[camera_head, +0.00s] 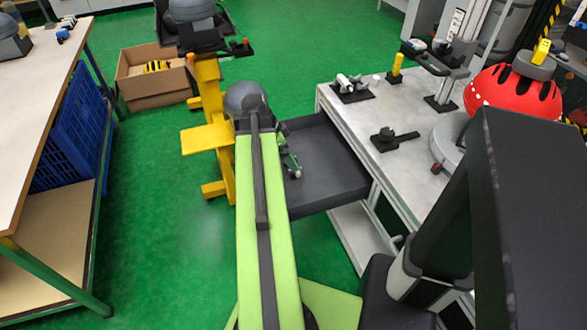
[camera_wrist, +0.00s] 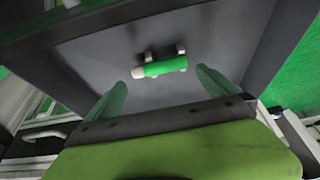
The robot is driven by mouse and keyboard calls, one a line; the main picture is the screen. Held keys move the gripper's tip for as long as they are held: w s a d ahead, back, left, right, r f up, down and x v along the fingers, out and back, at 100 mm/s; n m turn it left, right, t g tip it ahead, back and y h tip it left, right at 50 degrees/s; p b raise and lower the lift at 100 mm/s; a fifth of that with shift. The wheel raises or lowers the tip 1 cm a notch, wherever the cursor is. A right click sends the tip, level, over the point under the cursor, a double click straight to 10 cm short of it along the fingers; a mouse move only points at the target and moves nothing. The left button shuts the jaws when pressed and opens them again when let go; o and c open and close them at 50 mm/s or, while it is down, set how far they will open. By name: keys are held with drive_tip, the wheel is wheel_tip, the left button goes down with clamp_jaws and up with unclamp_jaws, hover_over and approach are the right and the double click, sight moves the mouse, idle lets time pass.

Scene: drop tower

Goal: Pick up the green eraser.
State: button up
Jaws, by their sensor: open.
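The green eraser (camera_wrist: 165,66) is a short green cylinder with a pale end pointing left. It lies on the dark grey floor of a drawer (camera_wrist: 75,63), with small dark and grey pieces touching its far side. My gripper (camera_wrist: 160,92) is open and empty in the wrist view, one greenish finger on each side. The eraser lies beyond the fingertips, roughly centred between them, not between the jaws. In the head view, the pulled-out drawer (camera_head: 335,165) is right of my arm. A small green piece shows at my arm's edge there; I cannot tell whether it is eraser or finger.
The drawer walls stand close around my gripper. A workbench (camera_head: 425,165) with tools and a red domed object (camera_head: 512,92) is on the right. A yellow stand (camera_head: 207,140) is left of the drawer. Green floor (camera_head: 160,220) is clear toward the left table (camera_head: 30,110).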

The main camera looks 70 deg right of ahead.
drive_tip(key=b+x, duration=0.4)
drive_tip(key=x, duration=0.1)
drive_tip(key=shift+r, duration=0.15)
drive_tip(key=c, duration=0.8)
wheel_tip(320, 180, up, 43)
drive_tip(key=p, duration=4.3)
